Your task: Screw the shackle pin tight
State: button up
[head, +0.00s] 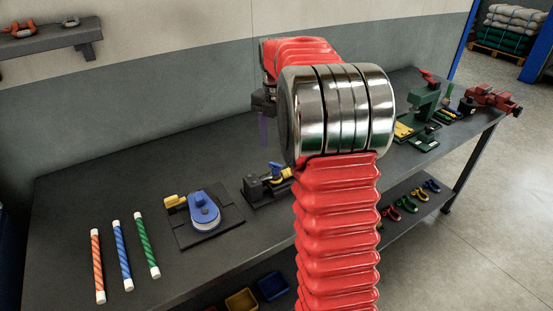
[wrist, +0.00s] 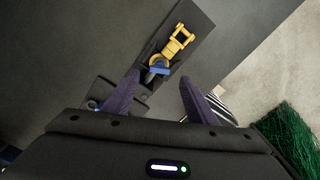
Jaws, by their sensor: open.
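The yellow shackle (wrist: 179,42) lies on a dark fixture plate (wrist: 202,32) in the wrist view. A blue crossbar (wrist: 158,71), which looks like the pin's head, sits at its near end. In the head view the yellow part (head: 287,173) and the blue part (head: 276,173) show beside a dark block (head: 254,190) on the bench, partly hidden by my arm. My gripper (wrist: 159,80) is open and empty, its purple fingers on either side of the blue part in the picture. It is apart from the shackle, and in the head view a finger (head: 264,130) hangs above the bench.
A blue round device (head: 203,212) with a yellow handle sits on a plate to the left. Several rope-wrapped rods (head: 122,255) lie farther left. A green machine (head: 425,105) and red vise (head: 493,98) stand right. Bench (head: 110,190) between is bare; green bristles (wrist: 290,140) show below right.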

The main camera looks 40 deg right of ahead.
aim_at(275, 166)
notch_tip(275, 166, down, 7)
jog(key=shift+r, duration=0.15)
jog(key=shift+c, duration=0.2)
jog(key=c, duration=1)
